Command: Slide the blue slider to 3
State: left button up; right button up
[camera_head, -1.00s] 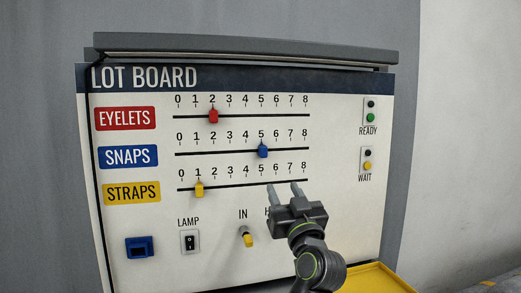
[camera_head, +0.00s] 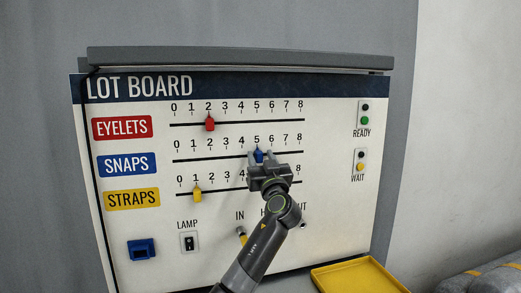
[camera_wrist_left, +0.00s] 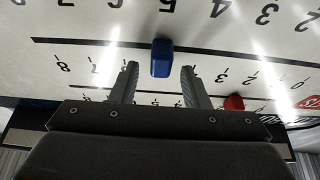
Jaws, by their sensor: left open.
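The blue slider (camera_head: 259,155) sits at 5 on the SNAPS track (camera_head: 210,157) of the white lot board. My left gripper (camera_head: 262,160) is open in front of it, its two fingers pointing at the board on either side of the slider. In the left wrist view, which shows the board upside down, the blue slider (camera_wrist_left: 162,57) stands in line with the gap between the open fingertips (camera_wrist_left: 160,68). I see no contact between finger and slider. The slider's lower part is hidden by the gripper in the head view. My right gripper is out of view.
The red slider (camera_head: 210,124) stands at 2 above, and the yellow slider (camera_head: 197,194) at 1 below. Lower down are a lamp switch (camera_head: 189,242), a lever (camera_head: 241,236) and a blue-framed part (camera_head: 141,249). A yellow tray (camera_head: 360,277) lies at the lower right.

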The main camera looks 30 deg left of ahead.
pick_arm(q)
jog(key=shift+w+a+r, duration=0.2)
jog(key=shift+w+a, duration=0.15)
jog(key=shift+a, duration=0.05)
grip_shut()
